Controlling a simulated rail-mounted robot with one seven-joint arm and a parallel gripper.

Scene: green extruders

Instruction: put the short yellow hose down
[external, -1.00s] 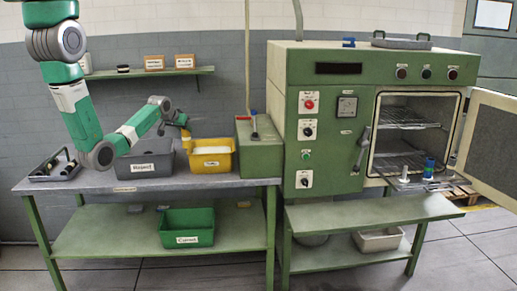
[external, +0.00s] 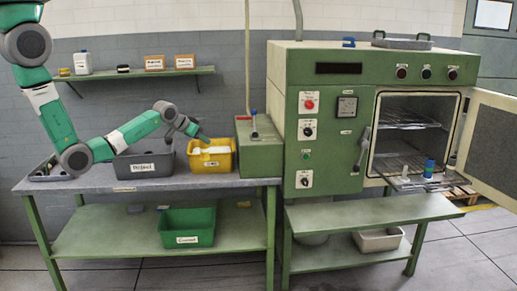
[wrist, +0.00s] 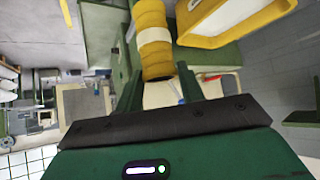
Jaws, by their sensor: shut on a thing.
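The short yellow hose (wrist: 153,62) shows in the wrist view as a yellow cylinder with a white band, reaching forward from between the fingers. My gripper (wrist: 158,82) is shut on it near its close end. In the external view my gripper (external: 203,137) is above the back left part of the yellow bin (external: 212,167). The hose cannot be told clearly from the gripper and bin there. The yellow bin's rim also shows at the top right of the wrist view (wrist: 222,40).
A grey bin (external: 144,172) labelled Reject stands left of the yellow bin, under my forearm. A green box (external: 259,158) with a lever stands close on the right. A green bin (external: 187,240) sits on the lower shelf. The oven (external: 320,150) stands farther right, door open.

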